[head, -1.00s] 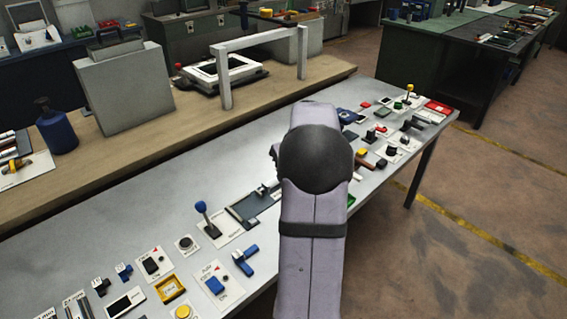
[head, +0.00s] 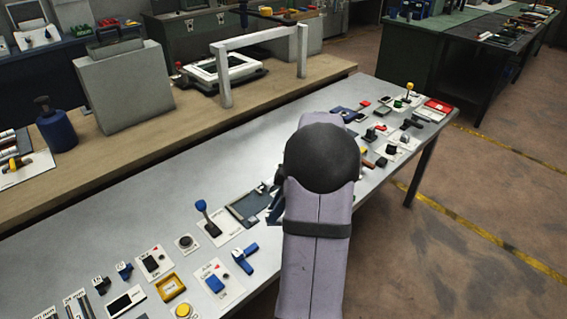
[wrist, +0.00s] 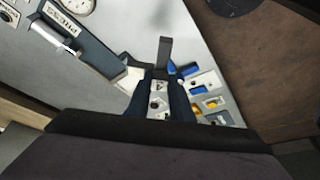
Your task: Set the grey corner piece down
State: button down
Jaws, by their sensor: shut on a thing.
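The grey corner piece (wrist: 165,52) shows in the wrist view as an upright grey bar at my fingertips; its lower part is hidden between the fingers. My gripper (wrist: 163,82) has its two dark blue fingers shut on it, above the pale table. I cannot tell whether the piece touches the table. In the head view my arm hides the piece and most of the gripper; only a dark finger (head: 275,211) shows left of the arm, beside a dark flat fixture (head: 246,209).
In the wrist view a dark fixture with a "PRESS" label (wrist: 62,17) and a silver cylinder lies at upper left. A blue-knobbed lever (head: 203,210) and a blue handle (head: 246,258) stand nearby. The pale table (head: 130,222) is bare along its back-left strip.

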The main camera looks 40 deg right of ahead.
jog(key=shift+f+p, duration=1.25)
jog(key=shift+f, duration=3.75)
jog(key=shift+f+b, duration=0.2)
jog(key=shift+b, duration=0.1)
jog(key=c, duration=1.6)
grip_release()
jog(key=shift+r, duration=0.1)
jog(key=shift+r, duration=0.1)
jog(key=shift+r+p, duration=0.15)
jog(key=shift+p, duration=0.25)
jog(key=shift+s+d+r+b, duration=0.1)
jog(key=shift+d+r+b, duration=0.15)
jog(key=shift+r+b, duration=0.1)
jog(key=b+v, duration=0.2)
jog(key=v, duration=0.9)
jog(key=shift+a+b, duration=0.15)
jog(key=shift+b, duration=0.25)
